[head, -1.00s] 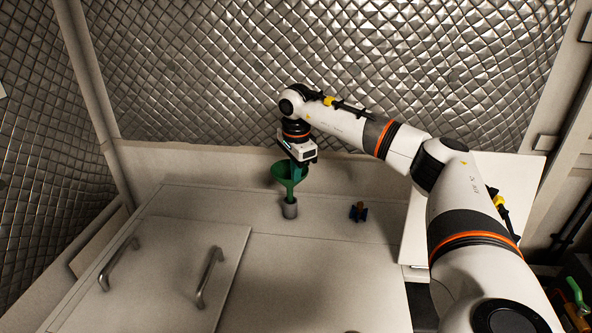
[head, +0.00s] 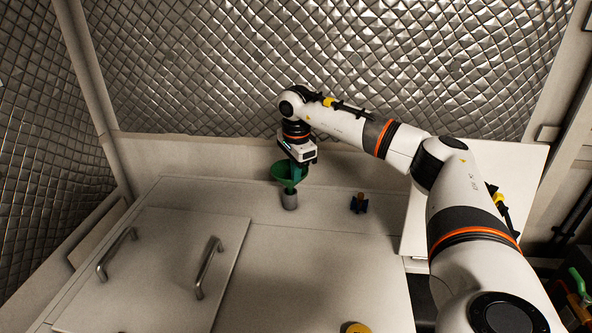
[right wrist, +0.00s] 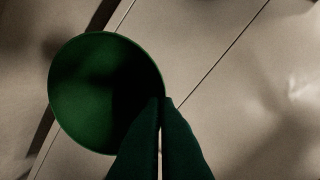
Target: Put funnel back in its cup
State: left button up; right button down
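The green funnel (head: 282,174) is upright at the back of the white worktop in the head view, its stem right over the mouth of a small grey cup (head: 290,201). The stem's lower end seems to be inside the cup, but I cannot tell how deep. My right gripper (head: 299,177) is shut on the funnel's rim. In the right wrist view the funnel's round bowl (right wrist: 100,95) lies left of the fingertips (right wrist: 162,100), which nearly meet at its edge. The cup is hidden there. My left gripper is out of view.
A lid with two metal handles (head: 208,267) covers the front left. A yellow round object (head: 355,328) shows at the bottom edge. A quilted metallic wall (head: 300,70) rises behind.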

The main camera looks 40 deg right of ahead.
jog(key=shift+f+b, duration=0.45)
jog(key=shift+f, duration=0.45)
jog(key=c, duration=1.6)
grip_release()
notch_tip(320, 180, up, 12)
jog(key=s+b, duration=0.1)
jog(key=b, duration=0.1)
jog(key=shift+a+b, duration=0.4)
jog(key=shift+f, duration=0.1)
